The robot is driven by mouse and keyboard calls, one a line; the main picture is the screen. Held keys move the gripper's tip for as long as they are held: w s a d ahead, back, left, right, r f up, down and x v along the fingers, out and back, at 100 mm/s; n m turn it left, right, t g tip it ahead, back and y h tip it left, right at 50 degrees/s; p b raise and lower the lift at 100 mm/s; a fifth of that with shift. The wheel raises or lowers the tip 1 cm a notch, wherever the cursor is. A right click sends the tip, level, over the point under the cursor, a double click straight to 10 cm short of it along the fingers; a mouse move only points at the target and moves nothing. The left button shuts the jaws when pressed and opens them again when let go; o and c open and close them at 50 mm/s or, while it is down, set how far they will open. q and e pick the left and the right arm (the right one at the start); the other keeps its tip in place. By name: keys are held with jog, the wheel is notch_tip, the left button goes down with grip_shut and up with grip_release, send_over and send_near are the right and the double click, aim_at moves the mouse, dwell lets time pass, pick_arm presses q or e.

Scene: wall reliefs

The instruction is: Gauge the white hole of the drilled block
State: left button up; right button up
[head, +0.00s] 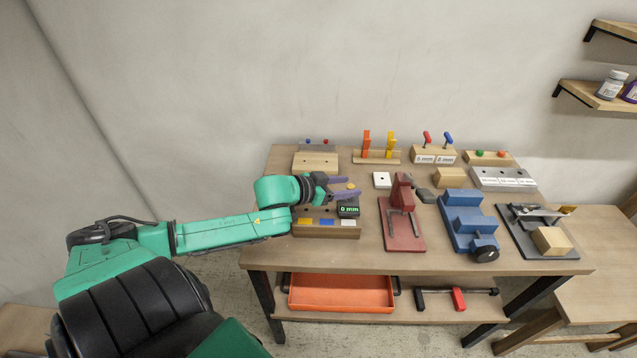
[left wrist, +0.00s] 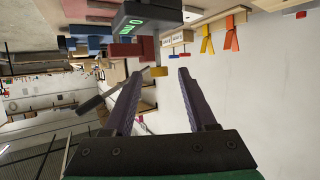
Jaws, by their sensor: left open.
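The drilled block (head: 312,230) is a wooden block at the table's front left, with yellow, blue and white (head: 348,223) marks on its front. Dark holes show on its top; the white hole is hidden. A dark gauge with a green display reading 0 mm (head: 348,211) appears above the white mark; I cannot tell whether it is in the hole. The gauge's display also shows in the left wrist view (left wrist: 140,18). My left gripper (head: 352,187) is open just above and behind the display. A small yellow piece (left wrist: 158,71) appears between its purple fingers, apart from both.
A red press-like stand (head: 402,232), a blue stepped block (head: 465,222) and a dark clamp plate (head: 530,243) stand to the right. Labelled blocks (head: 433,155) and a rack with orange and yellow pieces (head: 376,157) stand behind. An orange tray (head: 341,293) sits below.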

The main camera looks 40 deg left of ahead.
pick_arm(q)
jog(key=p+v, duration=0.4)
jog(key=v, duration=0.5)
jog(key=shift+s+r, duration=0.2)
jog(key=shift+s, duration=0.05)
jog(key=shift+a, duration=0.1)
